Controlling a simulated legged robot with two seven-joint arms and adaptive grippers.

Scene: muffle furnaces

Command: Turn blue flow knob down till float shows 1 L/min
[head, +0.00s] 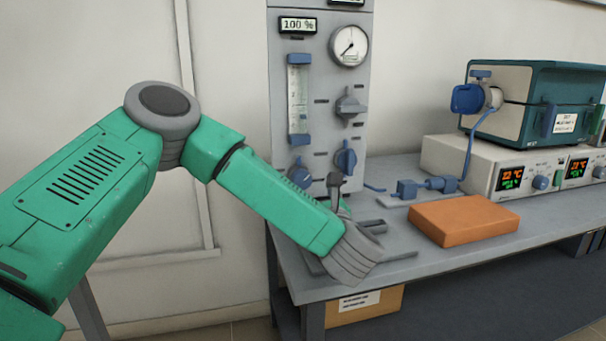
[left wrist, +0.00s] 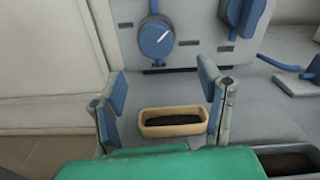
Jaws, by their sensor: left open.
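The flow meter tube (head: 299,98) stands upright on the grey gas panel in the head view; I cannot make out its float. The blue flow knob (head: 300,174) is below it, partly hidden by my left arm. In the left wrist view a blue knob with a white pointer line (left wrist: 157,39) is ahead of the fingers and apart from them. My left gripper (head: 352,207) is open and empty over the bench, below the knobs; its two blue-padded fingers (left wrist: 163,86) stand wide apart in the left wrist view. My right gripper is not in view.
A second blue knob (head: 345,158), a grey knob (head: 350,106) and a gauge (head: 348,46) are on the panel. A beige dish (left wrist: 173,122) with dark contents lies below the fingers. An orange block (head: 463,220) and furnace units (head: 535,105) are to the right.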

